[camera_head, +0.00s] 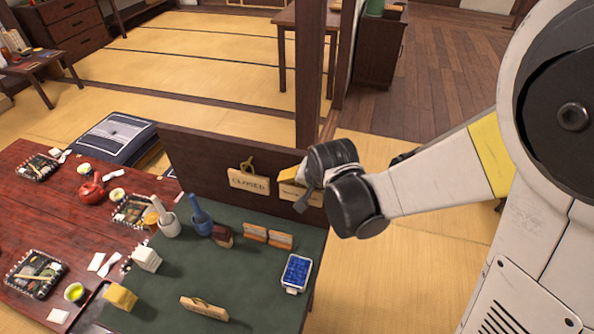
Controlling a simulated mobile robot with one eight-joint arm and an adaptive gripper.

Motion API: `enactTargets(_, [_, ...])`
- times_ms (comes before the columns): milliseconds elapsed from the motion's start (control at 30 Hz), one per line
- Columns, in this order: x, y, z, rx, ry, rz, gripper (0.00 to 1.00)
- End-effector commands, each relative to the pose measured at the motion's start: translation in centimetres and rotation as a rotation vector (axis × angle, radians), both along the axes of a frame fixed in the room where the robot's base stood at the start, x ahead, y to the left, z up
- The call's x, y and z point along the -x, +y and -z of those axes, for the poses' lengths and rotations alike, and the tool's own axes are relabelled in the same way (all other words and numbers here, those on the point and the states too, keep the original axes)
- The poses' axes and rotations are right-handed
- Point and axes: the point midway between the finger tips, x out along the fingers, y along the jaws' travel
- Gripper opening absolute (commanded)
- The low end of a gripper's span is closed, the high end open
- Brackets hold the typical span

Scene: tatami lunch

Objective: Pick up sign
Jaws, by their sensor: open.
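A wooden sign reading CLOSED (248,181) hangs on the dark upright panel behind the green-topped table. A second wooden sign (288,192) is on the same panel to its right, partly hidden behind my gripper (304,198). My gripper is open, with its fingers in front of that second sign; I cannot tell if they touch it. Another wooden sign (204,307) is near the table's front.
The green tabletop (255,280) also holds a blue tray (296,272), a blue bottle-like item (201,216), a white mortar-like item (168,224), a white block (147,259) and a yellow block (121,297). A dark post (311,75) rises behind the panel. A red low table (60,210) with place settings stands left.

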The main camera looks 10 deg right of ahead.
Motion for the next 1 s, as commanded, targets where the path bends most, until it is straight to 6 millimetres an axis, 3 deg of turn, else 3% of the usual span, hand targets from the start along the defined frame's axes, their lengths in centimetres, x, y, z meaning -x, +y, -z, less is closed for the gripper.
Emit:
enactTargets(267, [-0.25, 0.02, 0.38, 0.000, 0.000, 0.000, 1.00])
enactTargets(433, [-0.24, 0.03, 0.37, 0.000, 0.000, 0.000, 0.53])
enactTargets(633, [-0.25, 0.05, 0.37, 0.000, 0.000, 0.000, 0.52])
enactTargets(667, [-0.25, 0.05, 0.37, -0.001, 0.000, 0.000, 0.47])
enactTargets(967, [-0.26, 0.08, -0.04, -0.001, 0.000, 0.000, 0.46])
enactTargets(1000, [-0.25, 0.09, -0.33, -0.001, 0.000, 0.000, 0.41])
